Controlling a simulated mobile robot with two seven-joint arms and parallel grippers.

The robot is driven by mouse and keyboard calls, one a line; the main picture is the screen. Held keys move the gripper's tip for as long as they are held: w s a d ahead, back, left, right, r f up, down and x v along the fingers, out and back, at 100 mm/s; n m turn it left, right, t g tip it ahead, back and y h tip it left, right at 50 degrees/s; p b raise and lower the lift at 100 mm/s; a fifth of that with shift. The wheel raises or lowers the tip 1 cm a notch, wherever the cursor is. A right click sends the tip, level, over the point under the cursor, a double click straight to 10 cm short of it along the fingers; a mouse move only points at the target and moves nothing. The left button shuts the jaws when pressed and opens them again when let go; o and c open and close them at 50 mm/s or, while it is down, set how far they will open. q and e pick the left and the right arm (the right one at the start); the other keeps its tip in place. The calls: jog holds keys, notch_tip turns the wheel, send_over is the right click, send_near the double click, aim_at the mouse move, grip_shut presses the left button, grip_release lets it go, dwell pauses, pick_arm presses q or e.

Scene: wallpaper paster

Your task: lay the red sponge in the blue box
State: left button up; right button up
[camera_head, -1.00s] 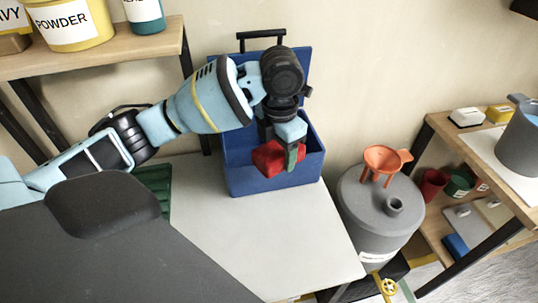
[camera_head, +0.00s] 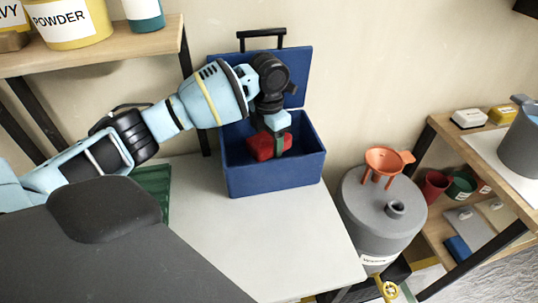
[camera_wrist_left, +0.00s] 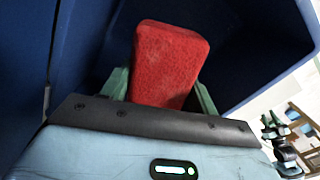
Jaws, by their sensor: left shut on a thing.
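The blue box (camera_head: 275,180) stands open on the white table, its lid raised at the back with a black handle. My left gripper (camera_head: 280,145) reaches down into the box opening from above. It is shut on the red sponge (camera_head: 262,147), which is now at or just below the height of the box rim. In the left wrist view the red sponge (camera_wrist_left: 168,65) sits between the green fingers, with blue box walls (camera_wrist_left: 240,60) around it. Whether the sponge touches the box floor cannot be told. My right gripper is not in view.
The white table (camera_head: 260,235) is clear in front of the box. A grey drum (camera_head: 370,215) with an orange funnel (camera_head: 388,160) stands close on the right. A wooden shelf (camera_head: 100,52) with labelled tubs is at upper left. Another shelf with containers is at right.

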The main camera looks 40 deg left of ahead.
aim_at(269, 136)
pick_arm(q)
notch_tip(269, 136, down, 5)
jog(key=shift+f, duration=0.1)
jog(key=shift+w+a+f, duration=0.15)
jog(key=shift+f, duration=0.3)
jog(key=shift+f, duration=0.1)
jog(key=o, duration=1)
notch_tip(269, 136, up, 12)
jog(key=shift+r+p, duration=0.15)
jog(key=shift+p, duration=0.15)
